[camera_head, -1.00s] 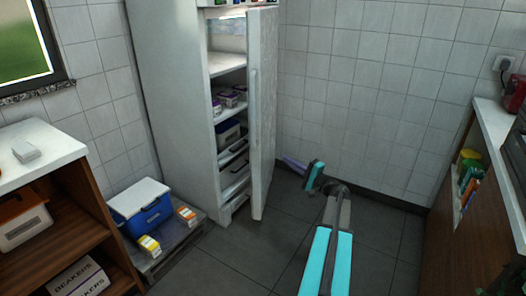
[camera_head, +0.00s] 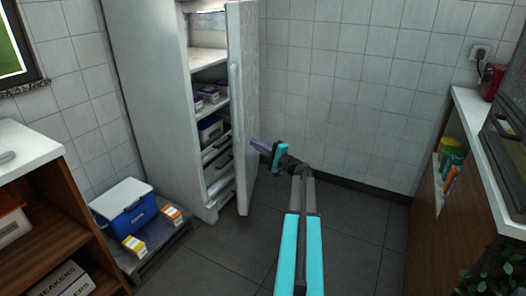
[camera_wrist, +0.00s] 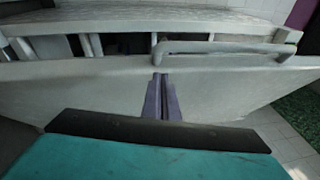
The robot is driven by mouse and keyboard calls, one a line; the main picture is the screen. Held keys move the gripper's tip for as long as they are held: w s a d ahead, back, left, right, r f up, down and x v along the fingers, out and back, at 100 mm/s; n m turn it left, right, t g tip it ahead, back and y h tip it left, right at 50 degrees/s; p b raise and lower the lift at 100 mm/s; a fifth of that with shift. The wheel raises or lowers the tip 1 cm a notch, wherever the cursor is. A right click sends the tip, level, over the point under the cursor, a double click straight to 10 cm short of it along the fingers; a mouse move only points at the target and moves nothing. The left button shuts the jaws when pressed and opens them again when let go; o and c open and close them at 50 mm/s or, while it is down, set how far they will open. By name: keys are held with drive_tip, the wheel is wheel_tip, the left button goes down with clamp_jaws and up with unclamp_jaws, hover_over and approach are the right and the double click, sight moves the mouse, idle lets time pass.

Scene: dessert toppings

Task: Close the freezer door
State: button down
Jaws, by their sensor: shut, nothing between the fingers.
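The tall white freezer (camera_head: 150,100) stands against the back wall with its door (camera_head: 248,100) swung open to the right. Shelves and drawers show inside the opening. The door has a long vertical handle (camera_head: 235,95); in the wrist view the handle (camera_wrist: 225,47) lies ahead and right of my fingers. My gripper (camera_head: 254,144) is shut and empty, to the right of the door at about mid-to-low height. In the wrist view my gripper (camera_wrist: 158,80) points at the door panel (camera_wrist: 225,85), close to its edge. I cannot tell whether the fingertips touch it.
A blue cooler box (camera_head: 126,208) with a white lid and small cartons sit on a low platform (camera_head: 165,242) left of the freezer. A wooden shelf unit (camera_head: 60,220) stands at left, a counter (camera_head: 480,130) at right. The dark tiled floor (camera_head: 220,255) is open.

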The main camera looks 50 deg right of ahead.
sight(239, 138)
drive_tip(key=shift+w+a+r+b, duration=0.15)
drive_tip(key=shift+w+a+r, duration=0.1)
drive_tip(key=shift+w+a, duration=0.5)
drive_tip(key=shift+w+a+r+b, duration=0.15)
drive_tip(key=shift+w+a+r, duration=0.05)
drive_tip(key=shift+w+a, duration=0.55)
